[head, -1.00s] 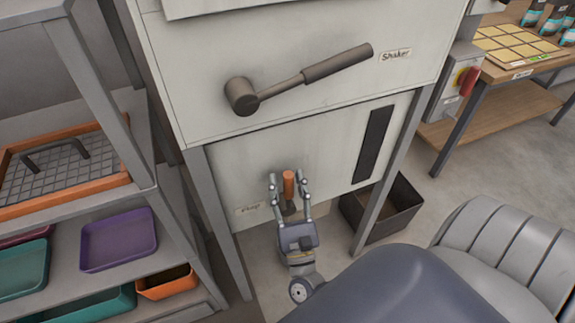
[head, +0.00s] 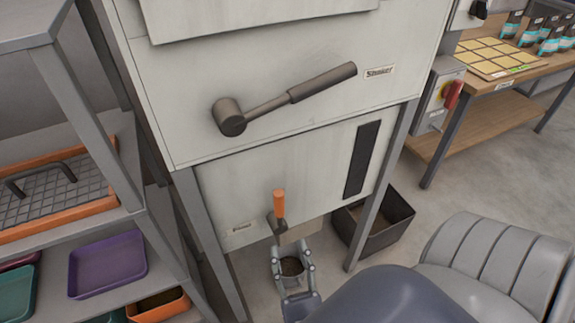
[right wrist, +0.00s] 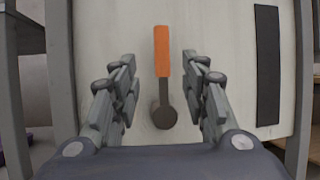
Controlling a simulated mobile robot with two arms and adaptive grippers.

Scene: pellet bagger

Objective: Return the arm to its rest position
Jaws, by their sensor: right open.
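My right gripper (head: 291,258) is open below the orange-handled lever (head: 279,205) on the machine's lower panel. The lever's handle points up, and the gripper is clear of it. In the right wrist view, my open fingers (right wrist: 159,65) frame the lever (right wrist: 162,52), with nothing held between them. My left gripper is out of view.
The machine's shaker handle (head: 285,97) juts out above. A shelf rack with a purple tray (head: 108,265) stands at left. A dark bin (head: 392,225) sits by the machine's right leg. A wooden table (head: 478,118) stands at back right.

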